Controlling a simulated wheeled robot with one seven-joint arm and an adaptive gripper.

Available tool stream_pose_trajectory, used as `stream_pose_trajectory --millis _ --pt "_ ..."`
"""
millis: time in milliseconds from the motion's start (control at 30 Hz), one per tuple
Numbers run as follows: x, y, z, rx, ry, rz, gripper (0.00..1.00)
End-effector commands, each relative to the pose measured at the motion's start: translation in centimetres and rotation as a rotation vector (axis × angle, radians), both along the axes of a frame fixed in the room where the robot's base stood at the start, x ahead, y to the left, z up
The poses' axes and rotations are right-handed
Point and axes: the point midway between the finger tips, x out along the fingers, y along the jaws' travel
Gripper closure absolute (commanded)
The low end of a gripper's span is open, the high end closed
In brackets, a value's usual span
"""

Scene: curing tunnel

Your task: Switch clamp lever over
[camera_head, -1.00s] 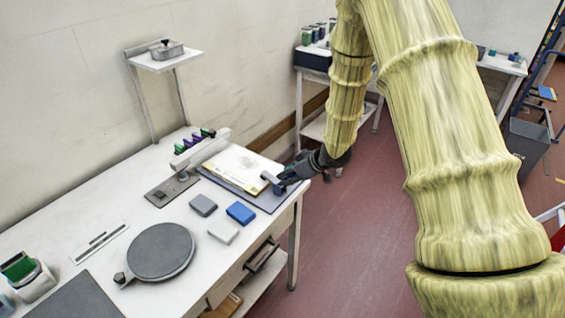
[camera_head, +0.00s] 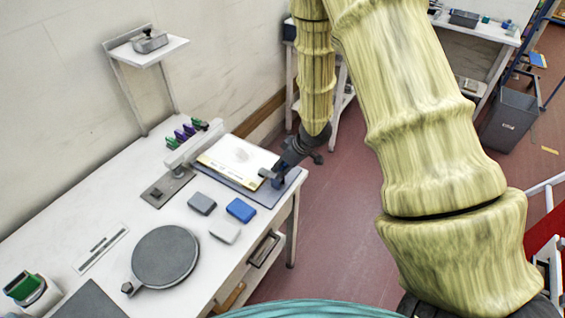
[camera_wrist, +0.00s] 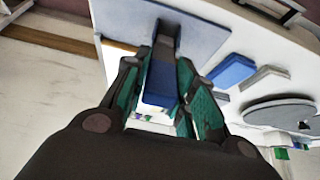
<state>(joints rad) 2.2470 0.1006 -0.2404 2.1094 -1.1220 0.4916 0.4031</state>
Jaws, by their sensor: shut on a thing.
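The clamp lever (camera_wrist: 160,82) is a dark blue bar with a grey part beyond it. In the wrist view it lies between the two teal-padded fingers of my gripper (camera_wrist: 164,92), which is shut on it. In the head view my gripper (camera_head: 283,170) is at the right end of the blue-grey board (camera_head: 269,194), by the near right corner of the table. The clamp's grey end (camera_head: 266,173) shows beside the fingers, over the edge of a pale sheet (camera_head: 237,160) on the board. My fingers partly hide the lever, so its exact angle is unclear.
A blue block (camera_head: 241,210), a grey block (camera_head: 202,203) and a white block (camera_head: 225,232) lie near the board. A round grey disc (camera_head: 165,257) is further left. A rack with coloured clips (camera_head: 188,135) stands behind. Open floor (camera_head: 325,225) lies right of the table.

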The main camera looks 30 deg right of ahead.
Motion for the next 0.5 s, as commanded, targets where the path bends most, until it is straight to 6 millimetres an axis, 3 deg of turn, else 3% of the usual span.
stream_pose_trajectory --millis 267,300,400,500 --pt "0.28 0.14 0.09 0.004 -0.006 0.000 1.00" --pt "0.29 0.15 0.10 0.004 -0.006 0.000 0.70" --pt "0.24 0.13 0.08 0.004 -0.005 0.000 0.52" --pt "0.18 0.10 0.07 0.003 -0.004 0.000 0.52"
